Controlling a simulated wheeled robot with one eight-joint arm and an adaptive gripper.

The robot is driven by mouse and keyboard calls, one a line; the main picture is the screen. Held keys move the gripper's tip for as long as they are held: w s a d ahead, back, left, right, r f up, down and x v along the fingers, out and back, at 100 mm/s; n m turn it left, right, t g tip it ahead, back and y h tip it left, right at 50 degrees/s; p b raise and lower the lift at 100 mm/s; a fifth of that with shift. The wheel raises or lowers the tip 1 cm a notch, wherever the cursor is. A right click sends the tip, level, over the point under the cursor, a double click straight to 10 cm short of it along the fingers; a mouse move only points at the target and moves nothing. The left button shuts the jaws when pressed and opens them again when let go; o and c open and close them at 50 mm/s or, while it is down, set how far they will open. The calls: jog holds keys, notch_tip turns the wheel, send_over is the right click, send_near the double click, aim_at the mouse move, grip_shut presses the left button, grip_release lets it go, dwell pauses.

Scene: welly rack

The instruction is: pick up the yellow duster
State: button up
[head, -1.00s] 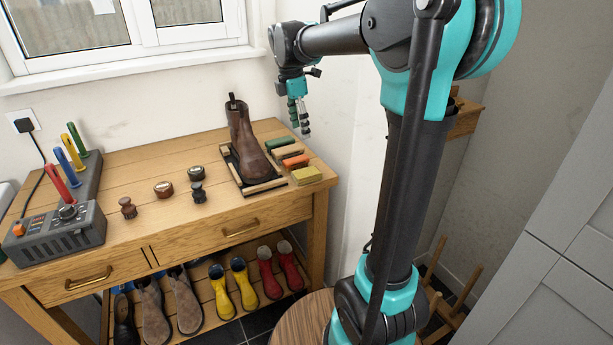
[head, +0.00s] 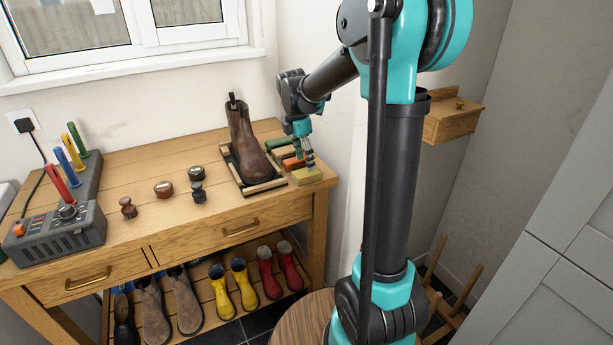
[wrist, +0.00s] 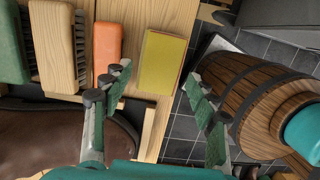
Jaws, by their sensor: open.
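The yellow duster (head: 305,177) is a small flat block with a yellow top, lying at the right end of the wooden bench, near its front corner. In the wrist view the yellow duster (wrist: 161,63) lies beyond and between my spread fingers. My gripper (head: 309,162) is just above the duster in the head view, and its fingers cover a little of it. In the wrist view my gripper (wrist: 160,92) is open with nothing between its fingers. I cannot tell how wide the gap down to the duster is.
The bench edge drops to the floor on the right, where a barrel (wrist: 250,90) shows.

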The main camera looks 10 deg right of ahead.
aim_at(306, 172)
jog(key=shift+d+f, duration=0.15)
jog(key=shift+f, duration=1.05)
jog(key=shift+d+f, duration=0.1)
jog(key=shift+f, duration=1.05)
jog(key=c, duration=0.6)
jog(key=shift+r, duration=0.2)
notch_tip(306, 172, up, 20)
jog(key=shift+f, duration=0.15)
